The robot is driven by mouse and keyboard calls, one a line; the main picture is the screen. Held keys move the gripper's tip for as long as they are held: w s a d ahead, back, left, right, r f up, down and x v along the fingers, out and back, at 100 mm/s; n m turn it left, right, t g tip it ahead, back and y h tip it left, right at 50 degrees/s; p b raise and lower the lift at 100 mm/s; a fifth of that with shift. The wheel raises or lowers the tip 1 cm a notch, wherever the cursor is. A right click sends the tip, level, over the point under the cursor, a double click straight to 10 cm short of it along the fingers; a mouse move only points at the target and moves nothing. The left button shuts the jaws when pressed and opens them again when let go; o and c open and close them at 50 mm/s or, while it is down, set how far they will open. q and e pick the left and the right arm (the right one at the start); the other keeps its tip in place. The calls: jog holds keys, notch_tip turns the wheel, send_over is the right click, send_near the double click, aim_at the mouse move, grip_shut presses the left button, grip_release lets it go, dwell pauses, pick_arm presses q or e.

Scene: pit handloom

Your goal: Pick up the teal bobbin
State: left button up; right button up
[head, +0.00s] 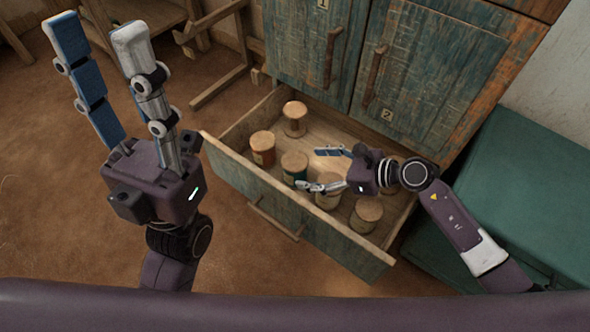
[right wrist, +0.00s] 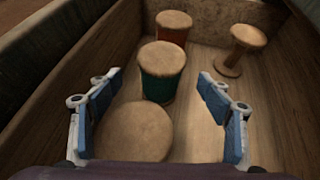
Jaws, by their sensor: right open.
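The teal bobbin (head: 293,167) stands upright in the open drawer, with a pale wooden top. In the right wrist view the teal bobbin (right wrist: 161,75) is ahead of the fingertips, near the middle of the gap. My right gripper (head: 318,168) is open over the drawer, just right of the teal bobbin, and its fingers point toward it. In the wrist view its blue-padded fingers (right wrist: 160,88) are spread with nothing between the pads at the tips. My left gripper (head: 98,38) is raised outside the drawer at the left, its fingers apart and empty.
An orange-red bobbin (head: 262,148) and a bare wooden spool (head: 295,119) stand farther back in the drawer (head: 330,238). Another bobbin (right wrist: 133,133) stands nearer than the teal one, below the gripper. A bobbin (head: 366,214) stands near the drawer's front right. A green chest (head: 530,190) is at the right.

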aim_at(301, 162)
jog(key=b+x, duration=0.1)
jog(key=x, duration=0.2)
jog(key=r+b+x, duration=0.1)
jog(key=x, duration=0.1)
jog(key=shift+w+a+f, duration=0.15)
jog(key=shift+w+a, duration=0.15)
jog(key=shift+a, duration=0.25)
jog(key=c, duration=1.3)
jog(key=shift+r, duration=0.2)
jog(key=shift+c, duration=0.2)
